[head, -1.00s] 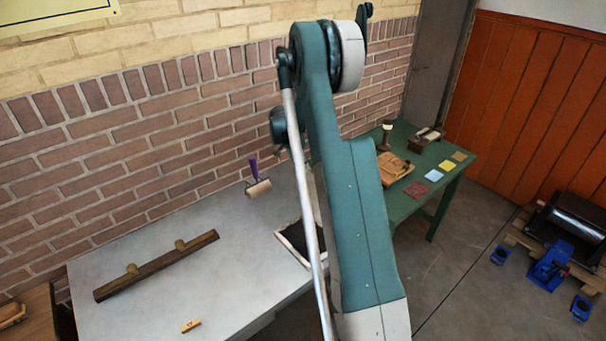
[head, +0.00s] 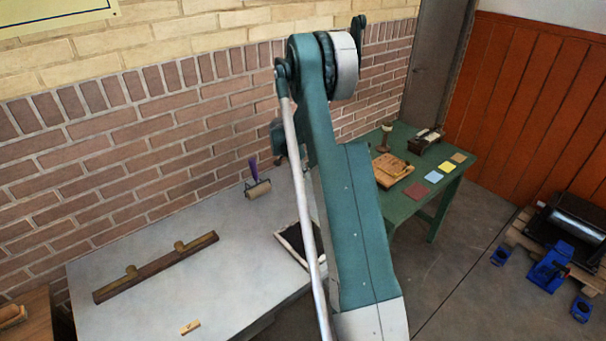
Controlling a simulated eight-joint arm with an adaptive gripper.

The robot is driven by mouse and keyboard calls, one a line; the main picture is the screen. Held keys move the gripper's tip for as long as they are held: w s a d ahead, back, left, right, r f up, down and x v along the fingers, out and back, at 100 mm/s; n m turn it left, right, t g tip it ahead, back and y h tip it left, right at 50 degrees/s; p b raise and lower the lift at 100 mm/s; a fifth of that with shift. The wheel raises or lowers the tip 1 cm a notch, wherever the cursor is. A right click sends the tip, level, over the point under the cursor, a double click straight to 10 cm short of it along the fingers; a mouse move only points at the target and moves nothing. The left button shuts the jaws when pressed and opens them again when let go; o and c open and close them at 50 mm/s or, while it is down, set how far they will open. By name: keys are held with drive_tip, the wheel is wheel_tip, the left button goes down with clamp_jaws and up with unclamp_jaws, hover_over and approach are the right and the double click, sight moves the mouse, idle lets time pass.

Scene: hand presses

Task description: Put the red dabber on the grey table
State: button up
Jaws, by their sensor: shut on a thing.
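The grey table (head: 120,305) fills the lower left of the head view, its light top largely bare. I see no red dabber in this view. My gripper is not visible; my teal arm stands across the middle of the picture and hides what is behind it. Part of my arm shows beyond its left edge, above the back of the grey table, but no fingers can be made out there.
On the grey table are a purple-handled roller (head: 257,188), a dark-filled tray (head: 283,237), a wooden bar with knobs (head: 155,268) and a small wooden block (head: 190,328). A green table (head: 407,208) holds a pale-topped dabber-like object (head: 386,138), a wooden board (head: 390,171) and coloured squares.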

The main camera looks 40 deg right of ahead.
drive_tip(key=shift+f, duration=0.1)
drive_tip(key=o, duration=0.9)
drive_tip(key=v, duration=1.2)
drive_tip(key=shift+a+r, duration=0.1)
drive_tip(key=shift+r, duration=0.15)
